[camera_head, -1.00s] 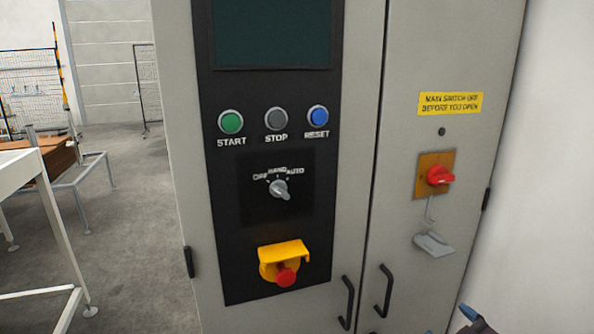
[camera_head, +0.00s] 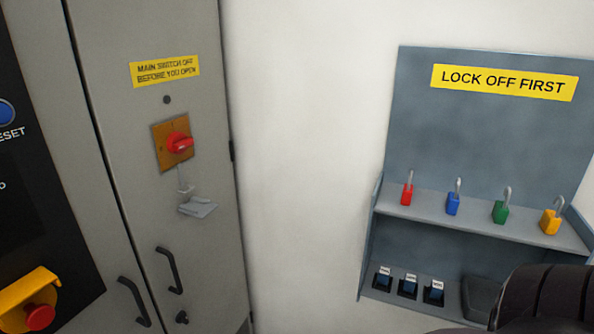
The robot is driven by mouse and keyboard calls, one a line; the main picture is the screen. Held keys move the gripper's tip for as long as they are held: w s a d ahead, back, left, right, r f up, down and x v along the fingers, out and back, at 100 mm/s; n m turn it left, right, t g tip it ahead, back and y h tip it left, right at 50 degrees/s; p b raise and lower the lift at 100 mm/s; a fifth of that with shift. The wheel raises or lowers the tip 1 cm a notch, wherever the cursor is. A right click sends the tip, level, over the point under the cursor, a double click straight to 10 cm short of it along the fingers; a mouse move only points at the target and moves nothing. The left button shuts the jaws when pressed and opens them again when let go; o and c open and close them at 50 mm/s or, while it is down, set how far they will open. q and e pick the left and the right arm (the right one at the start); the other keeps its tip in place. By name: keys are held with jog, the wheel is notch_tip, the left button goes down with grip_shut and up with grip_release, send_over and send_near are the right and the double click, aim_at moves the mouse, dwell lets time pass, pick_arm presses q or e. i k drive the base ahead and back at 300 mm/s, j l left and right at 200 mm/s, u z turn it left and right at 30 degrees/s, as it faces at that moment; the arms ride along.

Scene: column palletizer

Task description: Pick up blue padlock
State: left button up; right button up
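The blue padlock (camera_head: 453,204) stands upright on the upper shelf of the grey lockout board (camera_head: 484,134), its shackle pointing up. It is between a red padlock (camera_head: 407,194) on its left and a green padlock (camera_head: 500,212) on its right. A yellow padlock (camera_head: 550,221) stands at the shelf's right end. A dark rounded part at the lower right looks like part of my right arm and covers the lower right of the board. Neither gripper's fingers show.
A grey cabinet (camera_head: 205,247) with a red main switch (camera_head: 180,143) and black handles stands at left. The lower shelf holds several small dark items with white labels (camera_head: 409,287). Bare white wall (camera_head: 300,150) lies between cabinet and board.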

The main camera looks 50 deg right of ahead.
aim_at(452, 204)
jog(key=z, duration=2.25)
